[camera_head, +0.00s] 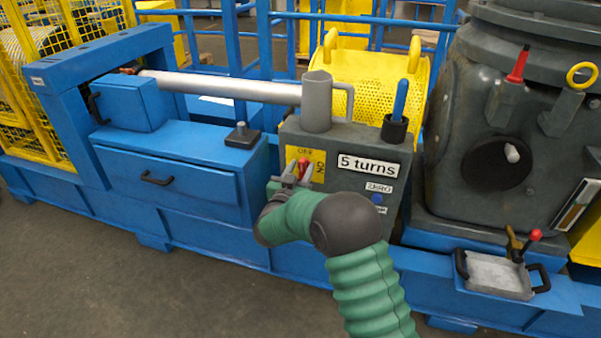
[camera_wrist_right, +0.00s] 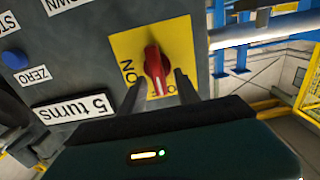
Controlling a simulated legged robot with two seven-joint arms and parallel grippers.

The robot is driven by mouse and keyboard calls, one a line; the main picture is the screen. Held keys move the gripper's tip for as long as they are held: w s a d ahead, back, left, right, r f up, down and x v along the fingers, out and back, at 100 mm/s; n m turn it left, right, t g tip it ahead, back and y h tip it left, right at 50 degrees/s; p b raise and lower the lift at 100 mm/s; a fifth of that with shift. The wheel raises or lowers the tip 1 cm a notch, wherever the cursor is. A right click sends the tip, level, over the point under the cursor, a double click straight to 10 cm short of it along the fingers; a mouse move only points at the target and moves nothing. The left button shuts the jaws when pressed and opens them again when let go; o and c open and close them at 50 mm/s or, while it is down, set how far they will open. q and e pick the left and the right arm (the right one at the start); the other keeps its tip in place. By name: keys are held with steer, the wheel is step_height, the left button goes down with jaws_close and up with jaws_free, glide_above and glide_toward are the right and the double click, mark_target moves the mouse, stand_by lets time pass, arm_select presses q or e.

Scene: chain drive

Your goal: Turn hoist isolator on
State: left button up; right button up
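The hoist isolator is a red knob (camera_head: 303,164) on a yellow plate (camera_head: 292,154) marked OFF at the top and ON at the right. In the right wrist view the red knob (camera_wrist_right: 155,70) lies roughly in line with the partly hidden OFF label, not with ON. My right gripper (camera_head: 291,179) is at the plate. In the wrist view its two dark fingers (camera_wrist_right: 159,94) are apart, one on each side of the knob's lower end, with gaps visible. Whether either finger touches the knob is unclear. My left gripper is out of view.
The grey panel (camera_head: 345,155) also bears a "5 turns" sign (camera_head: 367,166) and a blue button (camera_head: 377,198) by ZERO. A blue-handled tool (camera_head: 400,98) stands in a black holder on top. A blue drawer cabinet (camera_head: 170,185) is left, a grey housing (camera_head: 480,150) right.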

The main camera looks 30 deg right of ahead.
steer(key=shift+d, duration=0.15)
steer(key=shift+c, duration=0.2)
jaws_close()
